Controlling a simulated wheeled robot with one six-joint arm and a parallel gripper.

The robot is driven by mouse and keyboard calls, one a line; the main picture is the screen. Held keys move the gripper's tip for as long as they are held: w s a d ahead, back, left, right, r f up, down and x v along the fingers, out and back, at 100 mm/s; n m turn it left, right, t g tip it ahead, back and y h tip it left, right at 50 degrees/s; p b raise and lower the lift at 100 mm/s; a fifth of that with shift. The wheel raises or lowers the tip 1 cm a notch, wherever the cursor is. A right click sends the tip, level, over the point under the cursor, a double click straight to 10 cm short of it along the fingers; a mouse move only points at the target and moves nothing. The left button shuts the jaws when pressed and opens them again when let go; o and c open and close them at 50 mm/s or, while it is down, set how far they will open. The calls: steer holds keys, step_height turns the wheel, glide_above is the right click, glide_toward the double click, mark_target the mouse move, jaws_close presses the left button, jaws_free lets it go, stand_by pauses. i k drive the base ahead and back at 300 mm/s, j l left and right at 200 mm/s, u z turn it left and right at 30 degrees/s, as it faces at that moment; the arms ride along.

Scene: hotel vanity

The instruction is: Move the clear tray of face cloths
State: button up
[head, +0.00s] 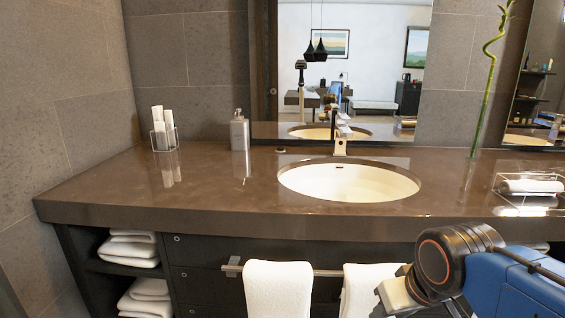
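A clear tray (523,205) stands on the brown counter at the right, close to the picture's right edge. Rolled white face cloths (531,187) lie in it. My arm shows at the lower right, in front of the counter and below the tray, as a blue link with a dark, orange-ringed joint and a pale part beyond it. My gripper's fingers cannot be made out in this view, and nothing is seen touching the tray.
The brown counter (110,190) holds an oval sink (350,180) with a tap (341,135), a soap dispenser (239,132), a clear holder (163,138) with white rolls at the left, and a tall green stalk (486,85). White towels (278,288) hang on the front rail.

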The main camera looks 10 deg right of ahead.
mark_target(521, 199)
steer(key=z, duration=1.5)
steer(key=j+u, duration=0.15)
steer(key=u, duration=0.2)
